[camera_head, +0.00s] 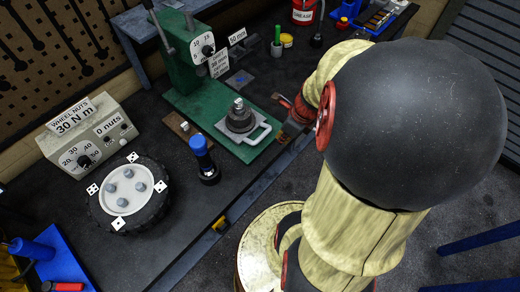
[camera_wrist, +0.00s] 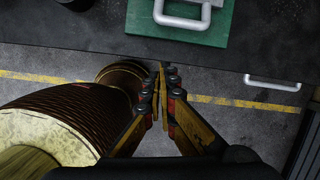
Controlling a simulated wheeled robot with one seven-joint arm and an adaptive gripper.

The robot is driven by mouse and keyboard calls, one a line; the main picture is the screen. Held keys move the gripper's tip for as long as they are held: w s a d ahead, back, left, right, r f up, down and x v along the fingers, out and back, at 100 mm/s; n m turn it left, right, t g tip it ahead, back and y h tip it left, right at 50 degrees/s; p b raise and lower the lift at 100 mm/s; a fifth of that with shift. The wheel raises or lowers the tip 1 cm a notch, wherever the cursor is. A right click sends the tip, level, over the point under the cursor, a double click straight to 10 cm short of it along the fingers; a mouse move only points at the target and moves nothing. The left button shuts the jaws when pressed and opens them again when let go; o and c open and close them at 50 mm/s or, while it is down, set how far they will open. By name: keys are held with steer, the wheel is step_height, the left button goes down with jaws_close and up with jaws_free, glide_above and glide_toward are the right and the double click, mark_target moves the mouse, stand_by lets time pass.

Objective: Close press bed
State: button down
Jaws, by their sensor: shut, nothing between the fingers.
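The green press (camera_head: 205,75) stands at the back of the dark bench. Its light grey bed (camera_head: 232,133) lies on the green base plate, with a loop handle (camera_head: 260,134) at its front right. A dark round piece (camera_head: 239,118) with a metal top sits on the bed. The handle (camera_wrist: 185,14) also shows at the top of the wrist view, against the green plate (camera_wrist: 150,40). My gripper (camera_wrist: 162,68) is shut and empty, below the handle in that view and apart from it. In the head view my arm partly hides the gripper, close to the right of the plate.
A blue-topped cylinder (camera_head: 198,146) stands left of the press plate, near the bench front. A wheel (camera_head: 125,200) and a wheel nuts box (camera_head: 85,135) are further left. A white drawer handle (camera_wrist: 272,82) shows at the bench front.

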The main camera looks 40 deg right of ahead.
steer(key=w+f+b, duration=0.1)
steer(key=f, duration=0.2)
steer(key=w+f+m+b, duration=0.1)
steer(key=f, duration=0.2)
steer(key=w+f+m+b, duration=0.1)
steer(key=f, duration=0.3)
steer(key=shift+w+d+b, duration=0.1)
steer(key=shift+d+b, duration=0.1)
steer(key=shift+b, duration=0.15)
steer(key=shift+w+a+f, duration=0.1)
steer(key=shift+w, duration=1.1)
steer(key=shift+w+f, duration=0.1)
steer(key=shift+w, duration=0.7)
